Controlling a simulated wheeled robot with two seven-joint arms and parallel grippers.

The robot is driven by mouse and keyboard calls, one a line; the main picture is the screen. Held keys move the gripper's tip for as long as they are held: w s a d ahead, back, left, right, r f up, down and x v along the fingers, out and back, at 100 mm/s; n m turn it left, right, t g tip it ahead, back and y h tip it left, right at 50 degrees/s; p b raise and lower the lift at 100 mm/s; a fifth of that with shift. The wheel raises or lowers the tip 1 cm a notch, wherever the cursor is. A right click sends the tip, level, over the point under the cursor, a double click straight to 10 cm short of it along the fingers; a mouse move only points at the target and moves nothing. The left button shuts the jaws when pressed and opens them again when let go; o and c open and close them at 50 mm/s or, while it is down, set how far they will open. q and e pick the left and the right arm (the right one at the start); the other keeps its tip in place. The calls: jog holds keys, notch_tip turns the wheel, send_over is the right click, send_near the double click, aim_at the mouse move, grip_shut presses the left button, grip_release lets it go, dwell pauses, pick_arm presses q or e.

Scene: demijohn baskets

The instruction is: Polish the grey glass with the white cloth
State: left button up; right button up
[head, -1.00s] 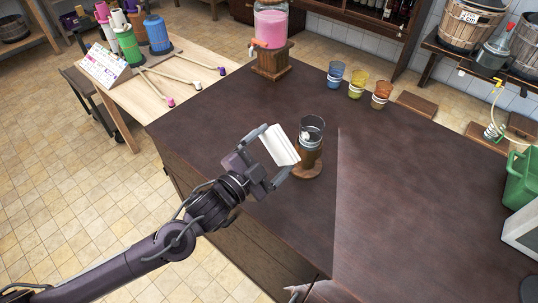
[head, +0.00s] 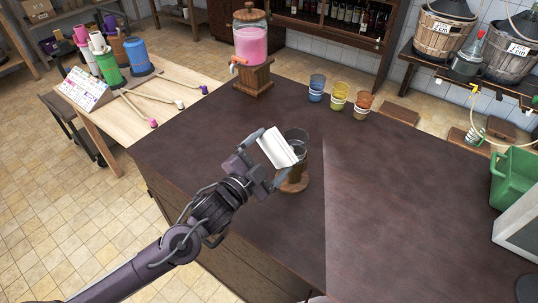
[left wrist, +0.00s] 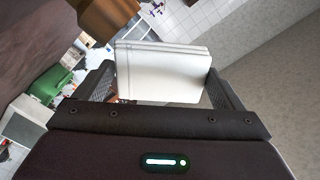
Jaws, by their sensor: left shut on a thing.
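The white cloth (head: 278,148) is a folded pad held between the fingers of my left gripper (head: 269,160). It also fills the gap between the fingers in the left wrist view (left wrist: 163,72). The grey glass (head: 299,146) stands upright on a round wooden stand (head: 295,183) on the dark table. The cloth is right beside the glass and covers part of its left side in the head view. I cannot tell whether they touch. A brown wooden piece, likely the stand, shows at the top of the left wrist view (left wrist: 106,15). My right gripper is not visible.
Blue, yellow and orange glasses (head: 339,96) stand at the table's back edge. A pink-filled dispenser (head: 251,42) on a wooden block is at the back left. A green container (head: 514,178) is at the right. The dark tabletop (head: 420,210) is clear at front right.

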pick_arm(q)
jog(key=shift+x, duration=1.2)
dwell(0.3)
